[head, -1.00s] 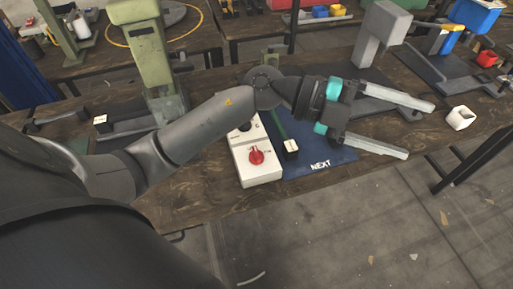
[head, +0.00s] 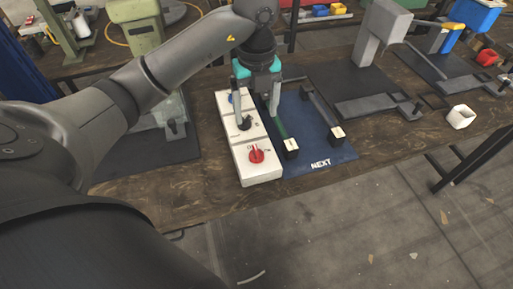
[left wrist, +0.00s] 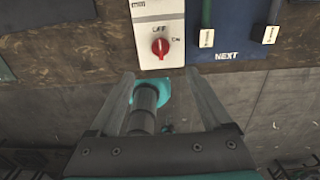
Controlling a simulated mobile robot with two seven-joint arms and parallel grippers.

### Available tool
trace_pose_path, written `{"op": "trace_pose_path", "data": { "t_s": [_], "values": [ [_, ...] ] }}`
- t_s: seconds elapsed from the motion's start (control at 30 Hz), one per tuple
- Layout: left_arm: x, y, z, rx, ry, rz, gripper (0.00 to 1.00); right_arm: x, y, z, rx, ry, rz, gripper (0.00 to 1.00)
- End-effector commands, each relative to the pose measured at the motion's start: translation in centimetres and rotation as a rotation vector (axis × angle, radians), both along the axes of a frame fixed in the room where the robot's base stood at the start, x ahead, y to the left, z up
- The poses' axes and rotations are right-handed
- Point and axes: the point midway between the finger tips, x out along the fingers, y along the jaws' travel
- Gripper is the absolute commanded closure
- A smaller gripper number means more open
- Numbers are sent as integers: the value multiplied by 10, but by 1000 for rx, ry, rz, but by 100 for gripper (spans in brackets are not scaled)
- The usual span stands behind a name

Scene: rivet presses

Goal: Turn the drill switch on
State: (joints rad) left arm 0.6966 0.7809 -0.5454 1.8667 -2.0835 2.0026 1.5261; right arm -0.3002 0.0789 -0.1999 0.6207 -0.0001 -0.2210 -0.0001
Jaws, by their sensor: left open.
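The white control box (head: 262,172) stands on the wooden bench. Its red rotary switch (head: 256,155) is on the near end. In the left wrist view the red switch (left wrist: 160,47) shows beside OFF and ON labels, its pointer upright toward OFF. My left gripper (head: 259,117) is open and empty, fingers pointing down over the far part of the box, beyond the red switch. In the left wrist view the open fingers (left wrist: 160,74) lie below the switch in the picture, one to each side, not touching it. My right gripper does not show.
A black knob (head: 244,123) stands on the box near my fingers. A blue mat (head: 317,152) marked NEXT, with two levers ending in white-topped blocks, lies right of the box. A grey press (head: 378,35) stands farther right. The bench front by the box is clear.

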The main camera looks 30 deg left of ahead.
Motion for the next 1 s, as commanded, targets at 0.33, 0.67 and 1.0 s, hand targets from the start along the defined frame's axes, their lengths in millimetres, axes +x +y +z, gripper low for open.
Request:
{"op": "trace_pose_path", "data": {
  "t_s": [0.33,0.67,1.0],
  "values": [
    [-1,-2,-77,-5,5,-2,17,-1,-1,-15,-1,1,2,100],
    [-1,-1,-129,-5,2,-3,17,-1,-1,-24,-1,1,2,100],
    [0,-1,-138,-4,0,-4,17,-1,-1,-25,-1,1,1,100]
  ]
}}
